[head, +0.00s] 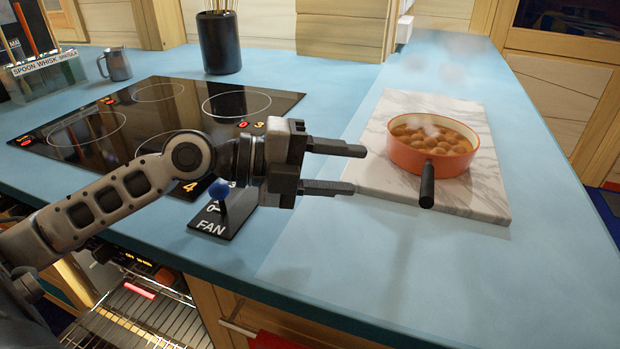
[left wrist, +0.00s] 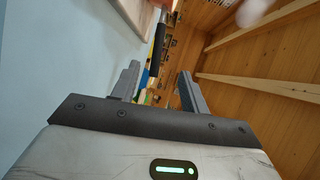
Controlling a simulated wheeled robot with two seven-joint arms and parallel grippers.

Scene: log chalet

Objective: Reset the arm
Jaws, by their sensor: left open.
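My left gripper (head: 352,169) reaches in from the left over the blue counter (head: 330,270). Its two fingers are apart with nothing between them, and they point right toward an orange pot (head: 405,157). The pot holds round brown pieces in liquid and steams. It stands on a white marble board (head: 480,205), with its black handle (head: 427,185) pointing to the front. The fingertips are left of the pot, apart from the handle. The left wrist view also shows the open fingers (left wrist: 157,82). My right gripper is not in view.
A black cooktop (head: 100,145) lies behind the arm, with a FAN panel (head: 222,222) and blue-knobbed lever at its front. A dark utensil holder (head: 219,45), metal mug (head: 116,65) and labelled rack (head: 45,78) stand at the back. An oven rack (head: 140,315) shows below.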

